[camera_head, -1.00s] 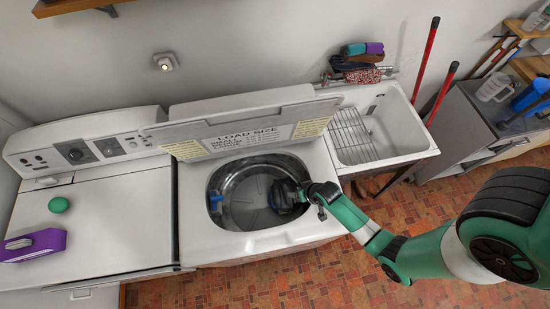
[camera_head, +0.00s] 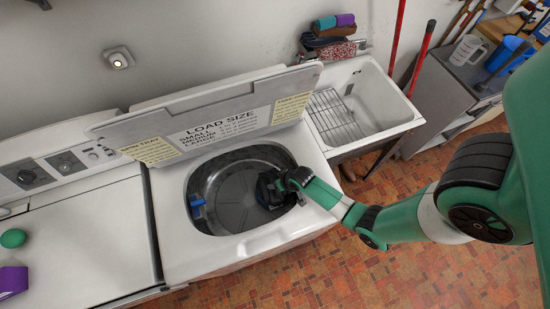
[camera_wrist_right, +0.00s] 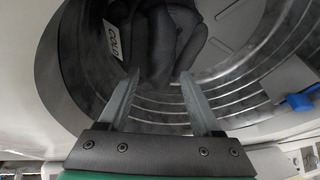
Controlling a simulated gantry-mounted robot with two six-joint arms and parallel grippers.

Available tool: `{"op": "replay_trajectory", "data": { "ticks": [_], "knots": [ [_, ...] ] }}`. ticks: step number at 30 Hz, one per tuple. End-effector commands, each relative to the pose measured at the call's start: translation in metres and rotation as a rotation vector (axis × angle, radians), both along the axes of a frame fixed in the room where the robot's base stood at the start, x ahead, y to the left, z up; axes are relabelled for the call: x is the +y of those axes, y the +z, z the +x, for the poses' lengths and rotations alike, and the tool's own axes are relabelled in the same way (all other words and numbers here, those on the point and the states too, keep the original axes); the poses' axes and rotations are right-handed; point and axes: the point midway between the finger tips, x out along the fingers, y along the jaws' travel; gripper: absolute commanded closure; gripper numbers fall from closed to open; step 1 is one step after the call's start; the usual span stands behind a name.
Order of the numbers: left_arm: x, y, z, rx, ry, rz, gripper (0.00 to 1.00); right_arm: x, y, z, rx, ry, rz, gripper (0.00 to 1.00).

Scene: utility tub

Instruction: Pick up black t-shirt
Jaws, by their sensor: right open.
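The black t-shirt (camera_wrist_right: 160,38) is a dark crumpled bundle inside the washer tub, at the top middle of the right wrist view. My right gripper (camera_wrist_right: 158,84) is open, and its two fingertips point at the lower part of the shirt, one on each side of it. I cannot tell whether the fingers touch the cloth. In the head view, the gripper reaches into the right side of the open washer tub (camera_head: 232,208), where the dark shirt and the gripper are hard to tell apart. My left gripper is not in view.
The washer lid (camera_head: 215,115) stands raised behind the tub. A blue part (camera_head: 197,207) sits on the tub's left wall. A white sink (camera_head: 385,108) with a wire rack is at the right. A green ball (camera_head: 13,238) and a purple box (camera_head: 12,281) are at the far left.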

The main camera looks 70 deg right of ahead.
Motion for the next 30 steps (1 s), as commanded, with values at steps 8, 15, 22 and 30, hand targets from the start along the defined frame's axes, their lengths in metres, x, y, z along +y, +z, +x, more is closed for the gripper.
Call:
{"op": "replay_trajectory", "data": {
  "ticks": [8, 15, 22, 30],
  "knots": [
    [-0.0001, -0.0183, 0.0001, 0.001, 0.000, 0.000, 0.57, -0.0045, -0.0249, 0.0102, 0.000, 0.000, 0.000, 0.34],
    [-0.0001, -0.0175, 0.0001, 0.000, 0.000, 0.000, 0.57, -0.0043, -0.0241, 0.0099, 0.000, 0.000, 0.000, 0.54],
    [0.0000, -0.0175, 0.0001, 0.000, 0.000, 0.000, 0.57, -0.0043, -0.0241, 0.0099, 0.000, 0.000, 0.000, 0.96],
    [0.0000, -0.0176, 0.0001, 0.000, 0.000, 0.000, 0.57, -0.0042, -0.0241, 0.0099, 0.000, 0.000, 0.000, 1.00]
  ]
}}
